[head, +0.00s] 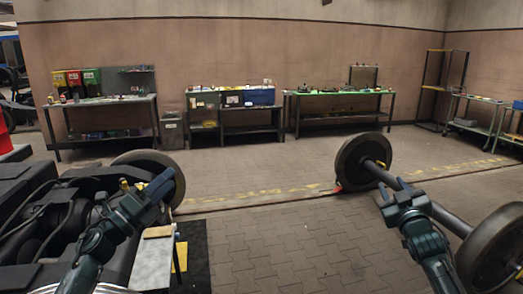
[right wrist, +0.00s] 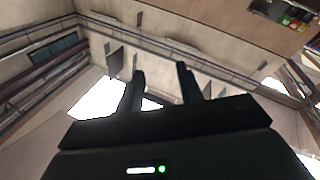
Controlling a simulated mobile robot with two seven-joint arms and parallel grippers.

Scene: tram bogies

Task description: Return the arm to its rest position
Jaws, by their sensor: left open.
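My left arm reaches in from the lower left of the head view. Its dark green gripper (head: 146,184) is open, in front of a wheel (head: 150,163) and beside the dark bogie frame (head: 45,215); I cannot tell whether it touches anything. My right arm comes in from the lower right. Its gripper (head: 393,190) is raised in front of a wheelset's axle (head: 438,212). In the right wrist view its two fingers (right wrist: 162,82) stand apart with nothing between them, against walls and bright openings.
A loose wheelset with a near wheel (head: 495,250) and a far wheel (head: 350,162) lies at the right. A small table (head: 152,262) stands by the left arm. Workbenches (head: 340,93) line the back wall. The paved floor (head: 270,240) between the arms is clear.

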